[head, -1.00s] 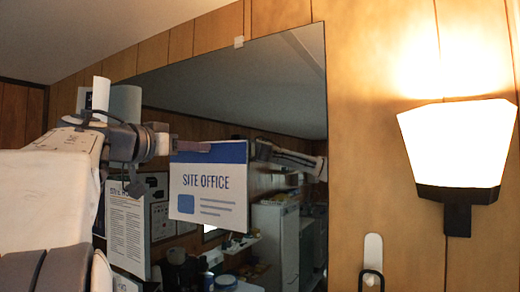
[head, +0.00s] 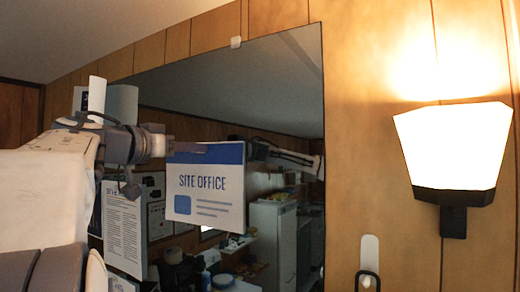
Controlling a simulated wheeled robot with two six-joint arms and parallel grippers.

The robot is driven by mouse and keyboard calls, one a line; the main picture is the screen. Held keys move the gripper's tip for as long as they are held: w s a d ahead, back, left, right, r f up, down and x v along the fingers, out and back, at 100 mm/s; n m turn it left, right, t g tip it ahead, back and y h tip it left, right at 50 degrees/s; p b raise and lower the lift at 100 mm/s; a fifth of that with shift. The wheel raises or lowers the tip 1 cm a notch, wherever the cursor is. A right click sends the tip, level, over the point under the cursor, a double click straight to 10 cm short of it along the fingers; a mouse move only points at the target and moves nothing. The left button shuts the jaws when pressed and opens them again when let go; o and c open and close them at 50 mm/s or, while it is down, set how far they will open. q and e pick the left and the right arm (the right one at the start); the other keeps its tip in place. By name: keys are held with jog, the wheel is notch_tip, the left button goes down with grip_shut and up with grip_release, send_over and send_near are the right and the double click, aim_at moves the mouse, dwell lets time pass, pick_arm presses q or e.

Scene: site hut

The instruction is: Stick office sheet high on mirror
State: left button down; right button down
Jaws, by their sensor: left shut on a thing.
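The office sheet (head: 205,195), white with a blue top band and the words SITE OFFICE, hangs upright in front of the mirror (head: 255,95). My left gripper (head: 185,149) comes in from the left and is shut on the sheet's top edge. The mirror reflects an arm behind the sheet at the right. Whether the sheet touches the glass I cannot tell. My right gripper is not in view.
A printed sheet (head: 123,232) with dense text is at the mirror's lower left. A lit wall lamp (head: 453,150) juts out at the right. The upper mirror is clear.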

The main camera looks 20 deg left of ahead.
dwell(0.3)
pick_arm(q)
jog(key=c, duration=0.6)
grip_release()
